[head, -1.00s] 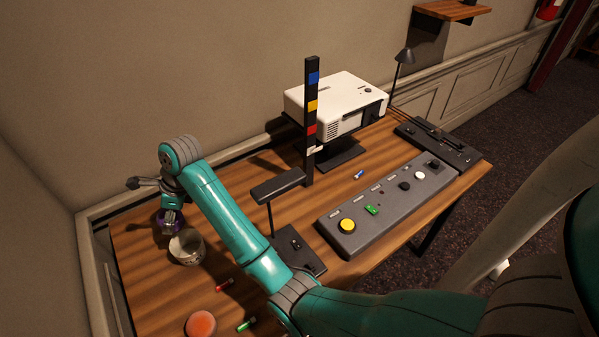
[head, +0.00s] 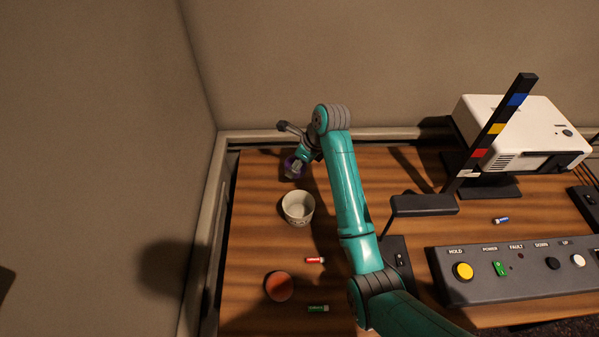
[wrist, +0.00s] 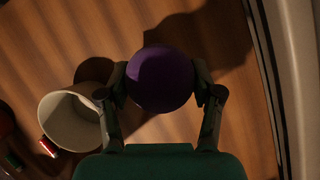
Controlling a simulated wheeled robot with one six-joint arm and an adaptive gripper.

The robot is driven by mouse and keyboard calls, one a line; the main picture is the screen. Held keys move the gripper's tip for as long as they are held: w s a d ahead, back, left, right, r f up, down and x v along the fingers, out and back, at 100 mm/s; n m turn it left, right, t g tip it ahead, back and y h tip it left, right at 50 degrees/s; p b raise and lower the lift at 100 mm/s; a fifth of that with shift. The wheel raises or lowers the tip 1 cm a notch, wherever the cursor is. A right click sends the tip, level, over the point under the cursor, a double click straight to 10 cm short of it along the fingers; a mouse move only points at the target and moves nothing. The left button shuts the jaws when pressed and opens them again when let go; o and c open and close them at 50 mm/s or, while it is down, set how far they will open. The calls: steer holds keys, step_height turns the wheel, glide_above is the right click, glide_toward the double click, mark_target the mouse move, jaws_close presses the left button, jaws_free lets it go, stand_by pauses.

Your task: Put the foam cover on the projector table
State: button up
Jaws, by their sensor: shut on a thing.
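My gripper (wrist: 161,90) is shut on a dark purple round thing (wrist: 160,79), which looks like a foam cover. The head view shows this purple thing (head: 291,169) at the back left of the wooden table (head: 250,238), just behind a white cup. I cannot tell whether it touches the table top. The white projector (head: 520,125) sits on a black stand (head: 488,188) at the right, well away from my gripper. An orange-red ball (head: 279,286) lies near the front left.
The white cup (head: 298,208) stands close to my gripper; it also shows in the wrist view (wrist: 70,121). Red (head: 315,260) and green (head: 318,309) small cylinders lie nearby. A striped post (head: 492,130), a black lamp-like stand (head: 424,205) and a button panel (head: 515,270) occupy the right.

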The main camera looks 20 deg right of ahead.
steer(key=shift+f, duration=2.25)
steer(key=o, duration=0.7)
steer(key=shift+f, duration=0.1)
steer(key=shift+o, duration=0.2)
steer(key=v, duration=1.2)
